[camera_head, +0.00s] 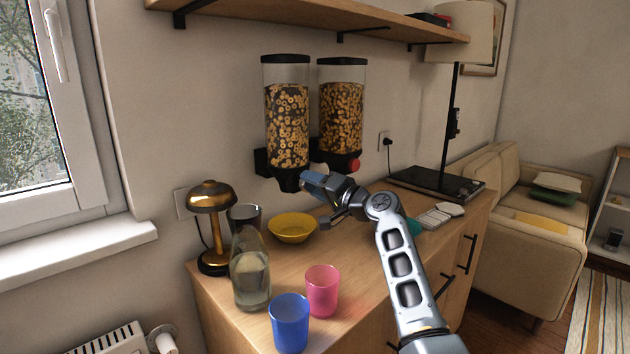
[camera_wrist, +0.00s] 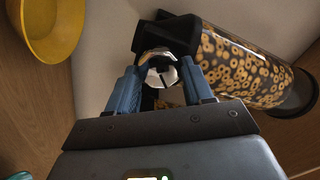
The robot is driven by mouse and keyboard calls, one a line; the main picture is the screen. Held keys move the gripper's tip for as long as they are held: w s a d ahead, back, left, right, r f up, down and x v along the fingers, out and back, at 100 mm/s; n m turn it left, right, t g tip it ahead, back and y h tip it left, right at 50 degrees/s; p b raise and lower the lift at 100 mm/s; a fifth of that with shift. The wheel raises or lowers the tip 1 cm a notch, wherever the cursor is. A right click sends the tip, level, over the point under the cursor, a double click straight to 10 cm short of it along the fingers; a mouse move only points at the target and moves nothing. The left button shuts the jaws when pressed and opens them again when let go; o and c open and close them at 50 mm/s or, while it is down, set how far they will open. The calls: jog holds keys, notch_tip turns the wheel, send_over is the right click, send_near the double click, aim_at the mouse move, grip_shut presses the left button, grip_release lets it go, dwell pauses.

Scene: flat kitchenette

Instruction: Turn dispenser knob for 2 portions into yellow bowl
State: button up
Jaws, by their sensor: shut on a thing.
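Two clear cereal dispensers with black lids hang on the wall, the left dispenser (camera_head: 287,120) and the right dispenser (camera_head: 341,110). My gripper (camera_head: 313,184) is at the lower front of the left dispenser. In the wrist view its blue fingers (camera_wrist: 163,85) are shut on a pale, faceted knob (camera_wrist: 163,72) at the dispenser's base. In the head view my gripper hides this knob. The yellow bowl (camera_head: 292,229) stands on the counter below the left dispenser's spout; it also shows at the top left of the wrist view (camera_wrist: 46,43). I cannot tell what is in it.
The right dispenser has a red knob (camera_head: 354,165). A shelf (camera_head: 310,14) is above.

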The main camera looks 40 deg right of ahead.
jog(key=shift+m+p, duration=2.15)
jog(key=shift+m, duration=1.65)
jog(key=shift+f+m, duration=0.1)
jog(key=shift+m, duration=0.2)
jog(key=o, duration=1)
jog(key=shift+o, duration=0.2)
jog(key=s, duration=0.8)
jog(key=shift+d+b, duration=0.2)
jog(key=shift+b, duration=0.1)
jog(key=shift+w, duration=0.1)
